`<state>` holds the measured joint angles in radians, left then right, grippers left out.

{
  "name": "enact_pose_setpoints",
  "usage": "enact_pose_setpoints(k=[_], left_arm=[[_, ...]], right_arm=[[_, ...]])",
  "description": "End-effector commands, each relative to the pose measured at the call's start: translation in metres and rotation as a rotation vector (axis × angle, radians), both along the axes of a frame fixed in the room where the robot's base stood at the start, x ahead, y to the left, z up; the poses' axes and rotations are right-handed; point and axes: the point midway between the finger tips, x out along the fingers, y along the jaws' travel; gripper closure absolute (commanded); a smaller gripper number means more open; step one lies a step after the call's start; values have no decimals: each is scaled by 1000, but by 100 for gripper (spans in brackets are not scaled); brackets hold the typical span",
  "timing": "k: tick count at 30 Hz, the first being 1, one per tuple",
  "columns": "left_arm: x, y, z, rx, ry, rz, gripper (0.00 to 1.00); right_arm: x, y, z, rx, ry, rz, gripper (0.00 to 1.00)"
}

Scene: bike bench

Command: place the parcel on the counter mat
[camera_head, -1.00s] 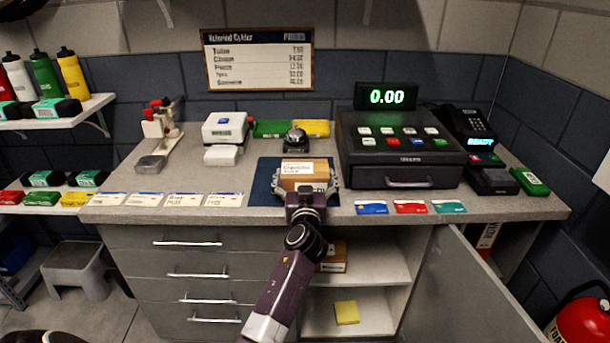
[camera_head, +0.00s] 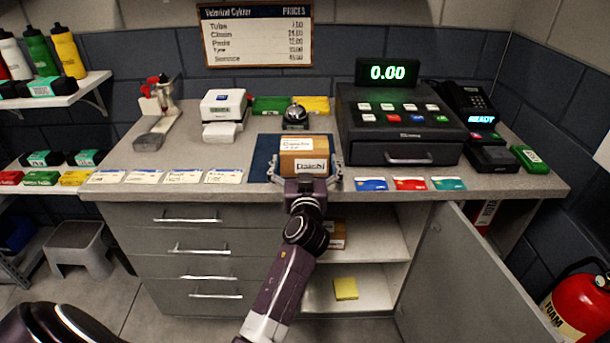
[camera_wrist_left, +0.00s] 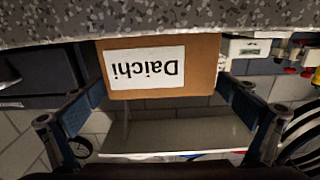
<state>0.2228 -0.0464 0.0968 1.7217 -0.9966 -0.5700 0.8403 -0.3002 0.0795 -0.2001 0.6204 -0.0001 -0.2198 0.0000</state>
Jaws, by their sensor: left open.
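The parcel (camera_head: 303,158), a brown cardboard box with white labels, sits upright on the dark blue counter mat (camera_head: 264,160), near the counter's front edge. Its front label reads "Daichi" and shows upside down on the parcel in the left wrist view (camera_wrist_left: 204,72). My left gripper (camera_head: 306,178) is open at the front of the parcel. One finger stands at each side of it. The left wrist view shows both fingers close beside the box; I cannot tell whether they touch it. My right gripper is not in view.
A bell (camera_head: 296,116) stands behind the parcel. A cash register (camera_head: 400,130) is to the right. Cards (camera_head: 410,184) lie along the front edge on both sides. Below, a cabinet door (camera_head: 470,270) hangs open, with another box (camera_head: 337,234) on a shelf inside.

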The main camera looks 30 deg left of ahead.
Motion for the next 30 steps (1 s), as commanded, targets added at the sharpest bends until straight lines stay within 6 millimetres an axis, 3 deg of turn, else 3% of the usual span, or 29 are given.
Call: enact_pose_setpoints(k=[10, 23, 26, 30], left_arm=[[-51, -32, -2, -3, 1, 0, 0], [-63, -39, 0, -1, 1, -1, 0], [-60, -48, -10, 4, 19, -35, 0], [-56, -87, -55, 18, 101, -186, 0]], right_arm=[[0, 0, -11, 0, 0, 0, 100], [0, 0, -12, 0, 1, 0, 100], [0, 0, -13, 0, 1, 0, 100], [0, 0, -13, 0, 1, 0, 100]])
